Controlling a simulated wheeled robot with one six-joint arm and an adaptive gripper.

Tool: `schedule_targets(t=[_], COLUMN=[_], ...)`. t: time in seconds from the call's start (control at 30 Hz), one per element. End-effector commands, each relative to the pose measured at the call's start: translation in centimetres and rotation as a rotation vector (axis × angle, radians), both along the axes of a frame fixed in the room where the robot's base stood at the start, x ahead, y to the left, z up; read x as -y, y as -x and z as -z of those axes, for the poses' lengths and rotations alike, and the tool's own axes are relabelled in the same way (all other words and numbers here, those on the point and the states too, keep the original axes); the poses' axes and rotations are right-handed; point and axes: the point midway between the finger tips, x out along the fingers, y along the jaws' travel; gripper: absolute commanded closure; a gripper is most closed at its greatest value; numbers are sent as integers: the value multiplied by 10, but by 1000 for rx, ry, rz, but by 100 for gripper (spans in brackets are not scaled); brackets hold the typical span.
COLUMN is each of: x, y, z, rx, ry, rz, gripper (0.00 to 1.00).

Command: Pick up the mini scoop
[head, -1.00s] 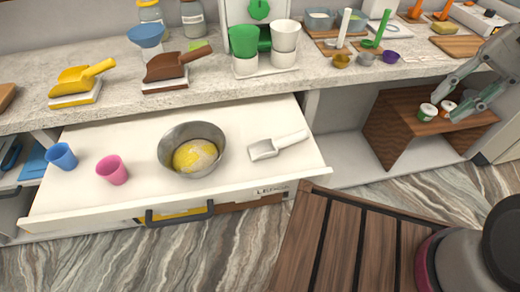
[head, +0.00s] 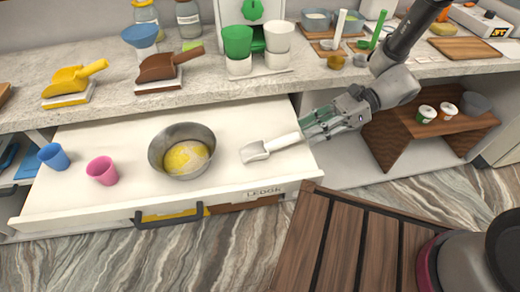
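The mini scoop (head: 256,151) is white with a flat open bowl and a straight handle. It lies in the open white drawer, to the right of the steel bowl, its handle pointing right and slightly back. My gripper (head: 304,127) has its green-grey fingers at the far end of the handle, over the drawer's right side. The handle's tip is close to or between the fingers. I cannot tell whether they touch it or how far apart they are.
The steel bowl (head: 159,155) holds yellow contents. A pink cup (head: 102,171) and a blue cup (head: 53,157) stand at the drawer's left. The counter (head: 210,91) with yellow and brown scoops runs above the drawer. A wooden stand (head: 398,145) is to the right.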

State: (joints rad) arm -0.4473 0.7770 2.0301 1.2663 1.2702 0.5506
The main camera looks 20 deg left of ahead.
Motion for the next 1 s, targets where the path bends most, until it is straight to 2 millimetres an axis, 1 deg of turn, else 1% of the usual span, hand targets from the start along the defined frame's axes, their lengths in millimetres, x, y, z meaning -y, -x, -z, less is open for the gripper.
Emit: schedule_targets(t=[0.3,0.4,0.67,0.77,0.83,0.87,1.0], x=[-33,-41,-44,-44,-44,-44,-44], y=[29,34,36,36,36,36,36], z=[15,20,21,21,21,21,21], rx=[1,2,3,3,3,3,3], ry=[1,2,1,1,1,1,0], rz=[-3,-3,0,-1,-1,-1,-2], gripper=[66,66,66,83,96,99,99])
